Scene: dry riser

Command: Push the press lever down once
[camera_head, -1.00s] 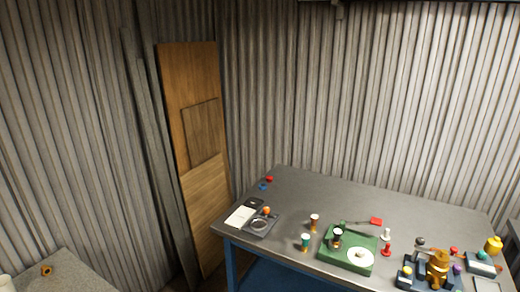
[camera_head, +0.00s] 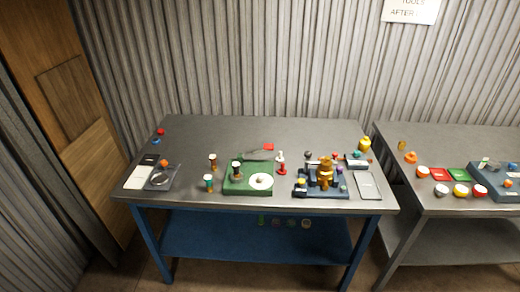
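A green press-like base (camera_head: 238,187) stands near the front middle of the grey bench, with a pale round disc (camera_head: 261,181) on its right part and a dark, pale-topped post (camera_head: 236,170) on its left. A thin lever with a red end (camera_head: 268,147) sticks out behind the base to the right. It looks like the press lever and appears raised or level, but its exact angle is too small to tell. My gripper is not in view.
Right of the base are red and white pegs (camera_head: 281,168) and a dark blue fixture with a bronze figure (camera_head: 325,172). Left are small posts (camera_head: 209,183) and a dark tray (camera_head: 162,178). A second bench (camera_head: 450,145) stands right. The back of the main bench (camera_head: 230,128) is mostly clear.

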